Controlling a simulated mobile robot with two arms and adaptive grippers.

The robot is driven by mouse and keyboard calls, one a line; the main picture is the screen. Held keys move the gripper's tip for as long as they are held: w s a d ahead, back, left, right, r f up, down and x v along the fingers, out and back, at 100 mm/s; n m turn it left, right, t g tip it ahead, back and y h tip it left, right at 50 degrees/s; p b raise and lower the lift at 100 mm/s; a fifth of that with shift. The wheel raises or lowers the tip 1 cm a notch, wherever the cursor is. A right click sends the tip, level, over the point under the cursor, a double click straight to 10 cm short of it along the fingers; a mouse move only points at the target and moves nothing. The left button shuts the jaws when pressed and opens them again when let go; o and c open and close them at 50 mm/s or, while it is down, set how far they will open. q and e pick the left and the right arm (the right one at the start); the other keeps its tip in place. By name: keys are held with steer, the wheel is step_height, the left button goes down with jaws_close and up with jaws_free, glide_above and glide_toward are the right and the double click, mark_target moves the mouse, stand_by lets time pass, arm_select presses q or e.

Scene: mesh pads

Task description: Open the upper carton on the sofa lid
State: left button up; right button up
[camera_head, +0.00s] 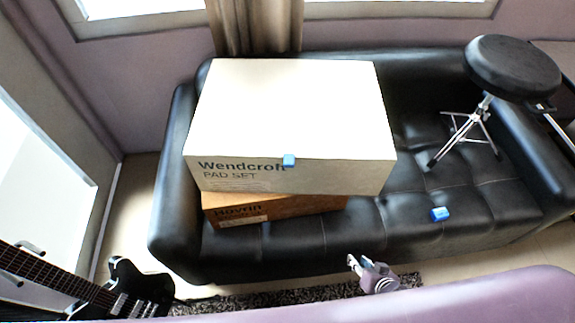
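The upper carton (290,105) is a large cream box marked "Wendcroft PAD SET". Its top looks flat and closed. A small blue tab (289,160) sits at the middle of its front top edge. It rests on a lower brown-orange carton (290,208), which is mostly hidden under it. Both cartons are on the black leather sofa (420,205). My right gripper (359,260) is low in front of the sofa, below and to the right of the cartons, apart from them. Its two fingertips show a gap with nothing between them. My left gripper is not in view.
A round black padded stool (512,68) on chrome legs stands on the sofa's right side. A small blue block (440,214) lies on the seat. A black electric guitar (140,285) is at the lower left. A dark patterned rug (320,292) lies before the sofa.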

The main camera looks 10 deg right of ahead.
steer(key=w+r, duration=0.2)
steer(key=w+a+r+m+t+y, duration=0.1)
steer(key=w+r, duration=0.1)
steer(key=w+r+t, duration=0.1)
steer(key=w+r, duration=0.1)
steer(key=shift+w+a+r+y, duration=0.3)
steer(key=shift+r, duration=0.05)
steer(key=w+a+r+m+t+y, duration=0.1)
steer(key=w+a+r+y, duration=0.15)
steer(key=r, duration=0.25)
steer(key=w+a+r+m+t+y, duration=0.1)
steer(key=w+a+r, duration=0.15)
steer(key=r, duration=0.35)
steer(key=a+r+m+y, duration=0.1)
steer(key=a+r+y, duration=0.15)
steer(key=r, duration=0.35)
steer(key=a+r+m+y+b, duration=0.1)
steer(key=a+r+y, duration=0.15)
steer(key=r, duration=0.35)
steer(key=a+r+m+y, duration=0.1)
steer(key=a+r+y, duration=0.1)
steer(key=a+r, duration=0.3)
steer(key=shift+t+h, duration=0.25)
steer(key=shift+t, duration=0.15)
steer(key=x, duration=0.4)
steer(key=r+x, duration=0.1)
steer(key=x, duration=0.2)
steer(key=shift+w+d, duration=0.35)
steer(key=shift+d, duration=0.05)
